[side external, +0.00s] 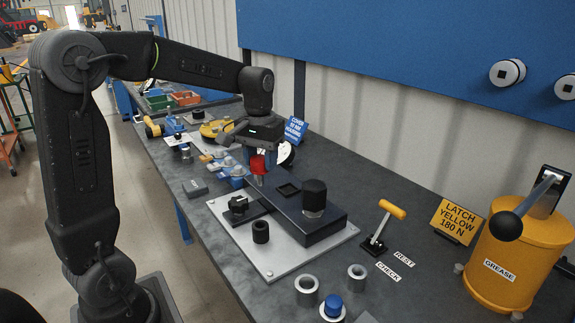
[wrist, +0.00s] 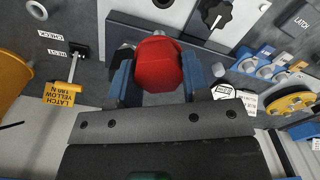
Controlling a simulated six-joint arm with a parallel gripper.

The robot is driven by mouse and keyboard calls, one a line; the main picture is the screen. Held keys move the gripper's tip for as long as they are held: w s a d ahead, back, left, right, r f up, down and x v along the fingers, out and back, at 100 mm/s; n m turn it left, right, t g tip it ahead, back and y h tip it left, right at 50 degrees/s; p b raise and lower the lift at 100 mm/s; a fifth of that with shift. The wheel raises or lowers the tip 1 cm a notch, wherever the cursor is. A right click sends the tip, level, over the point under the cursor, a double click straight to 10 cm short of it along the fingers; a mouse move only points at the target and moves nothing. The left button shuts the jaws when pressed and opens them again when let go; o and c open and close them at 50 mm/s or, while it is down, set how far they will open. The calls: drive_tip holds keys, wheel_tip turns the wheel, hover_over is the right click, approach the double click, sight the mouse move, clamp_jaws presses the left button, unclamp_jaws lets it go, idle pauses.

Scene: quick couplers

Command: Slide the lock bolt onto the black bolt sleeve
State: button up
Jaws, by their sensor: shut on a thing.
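The lock bolt, a part with a red faceted head (side external: 258,165) and a short grey shank below it, is held between my gripper's (side external: 261,158) blue fingers. In the wrist view the red head (wrist: 158,65) fills the space between the fingers (wrist: 157,75). It hangs above the left end of the dark block. A short black hollow cylinder (side external: 261,232), which looks like the bolt sleeve, stands upright on the pale plate in front of the block, apart from the bolt. The bolt's lower end is hard to make out.
The dark block (side external: 320,228) on the pale plate (side external: 288,265) carries a black-capped post (side external: 314,196) and a square recess. A black knob (side external: 238,205) stands nearby. To the right are a yellow-handled lever (side external: 385,225), metal rings (side external: 307,290) and a grease drum (side external: 510,260).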

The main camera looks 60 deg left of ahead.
sight(259, 178)
drive_tip(key=f, duration=0.4)
drive_tip(key=shift+s+a+f, duration=0.2)
drive_tip(key=shift+s+a, duration=0.05)
drive_tip(key=shift+a, duration=0.1)
drive_tip(key=shift+f, duration=0.3)
drive_tip(key=shift+f, duration=2.9)
drive_tip(key=shift+f, duration=2.7)
idle(0.3)
drive_tip(key=o, duration=0.9)
